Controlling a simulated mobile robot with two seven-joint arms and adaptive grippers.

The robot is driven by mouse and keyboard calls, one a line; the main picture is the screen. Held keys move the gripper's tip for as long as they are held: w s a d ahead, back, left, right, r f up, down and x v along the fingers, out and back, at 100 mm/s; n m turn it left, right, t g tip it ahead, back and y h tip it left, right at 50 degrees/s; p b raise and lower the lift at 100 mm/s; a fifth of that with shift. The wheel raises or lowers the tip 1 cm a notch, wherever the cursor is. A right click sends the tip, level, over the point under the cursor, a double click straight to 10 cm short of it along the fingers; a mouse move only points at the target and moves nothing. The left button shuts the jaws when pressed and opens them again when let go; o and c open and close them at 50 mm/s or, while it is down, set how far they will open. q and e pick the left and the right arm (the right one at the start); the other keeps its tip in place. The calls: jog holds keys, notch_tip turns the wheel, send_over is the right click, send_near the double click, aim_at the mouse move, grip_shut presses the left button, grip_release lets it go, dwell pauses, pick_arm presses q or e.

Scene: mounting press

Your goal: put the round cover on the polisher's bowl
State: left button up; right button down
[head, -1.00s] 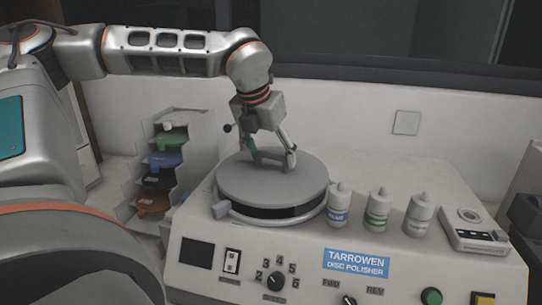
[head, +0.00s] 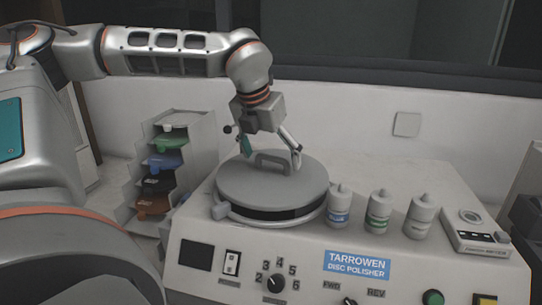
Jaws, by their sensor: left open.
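The round grey cover (head: 250,188) lies flat on top of the polisher's bowl (head: 283,213), whose dark band shows beneath the rim. The cover has a grey arched handle (head: 272,160) on top. My left gripper (head: 270,157) is open over the cover, with its fingers spread on either side of the handle. I cannot tell whether a finger touches the cover. The disc polisher (head: 300,243) has a blue name label, knobs and a green button on its front. My right gripper is not in view.
Several small bottles (head: 378,212) stand right of the bowl on the polisher's top. A small metering device (head: 474,230) sits at the right. The polisher's rear top is clear.

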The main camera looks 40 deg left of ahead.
pick_arm(q)
jog(key=v, duration=1.2)
jog(key=shift+s+d+f, duration=0.1)
